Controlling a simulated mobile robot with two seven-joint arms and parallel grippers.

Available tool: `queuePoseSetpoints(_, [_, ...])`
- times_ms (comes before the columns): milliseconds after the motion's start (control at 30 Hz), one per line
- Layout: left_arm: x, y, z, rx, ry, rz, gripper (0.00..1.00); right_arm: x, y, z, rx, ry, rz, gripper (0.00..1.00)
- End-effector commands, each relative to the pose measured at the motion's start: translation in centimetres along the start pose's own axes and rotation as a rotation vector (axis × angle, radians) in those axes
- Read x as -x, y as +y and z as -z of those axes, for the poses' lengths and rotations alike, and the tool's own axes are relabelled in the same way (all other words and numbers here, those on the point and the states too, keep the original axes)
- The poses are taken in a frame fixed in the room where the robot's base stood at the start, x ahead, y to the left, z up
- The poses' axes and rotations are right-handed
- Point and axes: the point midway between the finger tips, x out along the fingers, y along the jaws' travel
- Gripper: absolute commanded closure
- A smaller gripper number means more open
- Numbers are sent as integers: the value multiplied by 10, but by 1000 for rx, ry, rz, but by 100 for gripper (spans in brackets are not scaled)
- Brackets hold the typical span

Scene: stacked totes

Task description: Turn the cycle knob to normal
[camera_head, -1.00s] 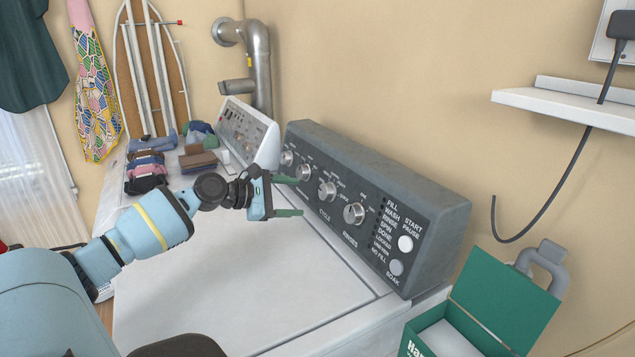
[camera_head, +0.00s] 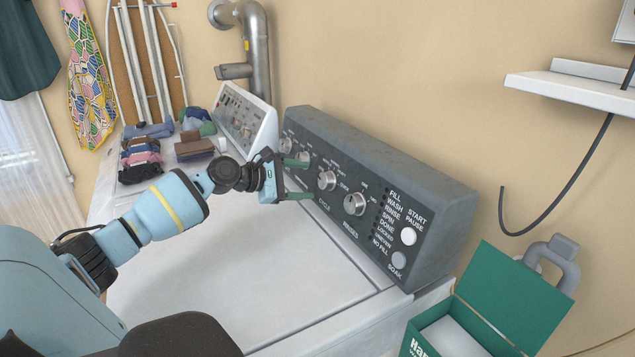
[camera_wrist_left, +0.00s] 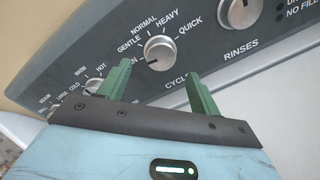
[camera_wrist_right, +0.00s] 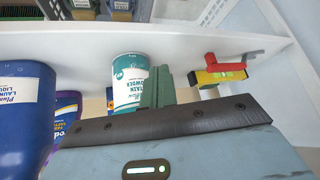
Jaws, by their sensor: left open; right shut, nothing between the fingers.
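The cycle knob (camera_head: 327,180) is a round silver dial on the grey sloping control panel (camera_head: 390,170). In the left wrist view the cycle knob (camera_wrist_left: 160,52) has GENTLE, NORMAL, HEAVY and QUICK printed around it. I cannot tell which mark it points to. My left gripper (camera_head: 306,178) is open, its green fingers reaching toward the panel just left of the knob. In the left wrist view its fingertips (camera_wrist_left: 159,72) stand on either side of the knob's lower part, apparently short of it. My right gripper (camera_wrist_right: 158,86) shows only in its wrist view, shut and empty.
The rinses knob (camera_head: 355,204) sits right of the cycle knob, and START/PAUSE (camera_head: 408,236) farther right. A green box (camera_head: 510,300) stands at the lower right. Near my right gripper are a stain powder can (camera_wrist_right: 129,80), a blue bottle (camera_wrist_right: 22,110) and a red-yellow level (camera_wrist_right: 225,72).

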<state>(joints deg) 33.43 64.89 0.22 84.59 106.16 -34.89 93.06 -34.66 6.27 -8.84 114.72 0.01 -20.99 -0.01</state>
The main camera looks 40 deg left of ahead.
Motion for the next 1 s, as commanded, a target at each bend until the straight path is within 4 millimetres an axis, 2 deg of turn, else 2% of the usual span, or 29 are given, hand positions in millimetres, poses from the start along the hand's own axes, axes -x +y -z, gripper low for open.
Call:
queuePoseSetpoints(433, [-40,0,-1,3,-2,-1,36,-4,1,9,2,18,-1,100])
queuePoseSetpoints(900, [-47,0,-1,1,-1,1,36,-2,0,5,0,10,0,100])
queuePoseSetpoints(1000, [-47,0,-1,1,-1,1,49,-2,0,4,-1,7,0,100])
